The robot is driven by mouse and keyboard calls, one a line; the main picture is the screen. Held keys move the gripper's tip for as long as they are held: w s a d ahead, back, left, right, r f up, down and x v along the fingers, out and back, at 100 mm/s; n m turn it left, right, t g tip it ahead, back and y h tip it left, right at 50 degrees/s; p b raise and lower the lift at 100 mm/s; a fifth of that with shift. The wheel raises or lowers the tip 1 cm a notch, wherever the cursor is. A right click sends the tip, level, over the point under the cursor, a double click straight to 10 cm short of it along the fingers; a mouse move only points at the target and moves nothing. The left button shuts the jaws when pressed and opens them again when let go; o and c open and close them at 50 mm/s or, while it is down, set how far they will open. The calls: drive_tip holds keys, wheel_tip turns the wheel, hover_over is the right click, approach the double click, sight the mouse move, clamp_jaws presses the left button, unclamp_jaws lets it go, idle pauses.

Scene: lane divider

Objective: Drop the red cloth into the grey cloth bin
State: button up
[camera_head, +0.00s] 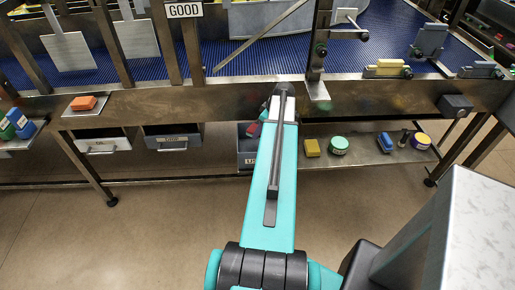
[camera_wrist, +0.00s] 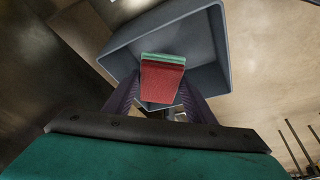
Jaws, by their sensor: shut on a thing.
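The red cloth (camera_wrist: 162,82) is a folded pad between the fingers of my gripper (camera_wrist: 161,92) in the wrist view. My gripper is shut on it and holds it over the open mouth of the grey cloth bin (camera_wrist: 215,60). A green strip (camera_wrist: 163,57) shows at the cloth's far edge; I cannot tell whether it belongs to it. In the head view the bin (camera_head: 246,158) stands under the conveyor frame, partly hidden by my arm. A small red patch (camera_head: 253,129) shows beside my arm above it. My fingers are hidden in that view.
A lower shelf (camera_head: 365,158) to the right holds several items, including a yellow block (camera_head: 312,147) and a green round tub (camera_head: 338,145). The conveyor rail (camera_head: 180,107) runs above the bin. The front floor is clear.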

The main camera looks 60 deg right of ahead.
drive_tip(key=o, duration=1.1)
drive_tip(key=shift+r, duration=0.1)
drive_tip(key=b+v, duration=0.3)
drive_tip(key=v, duration=1)
drive_tip(key=shift+s+r, duration=0.2)
drive_tip(key=shift+r, duration=0.05)
drive_tip(key=shift+w, duration=0.1)
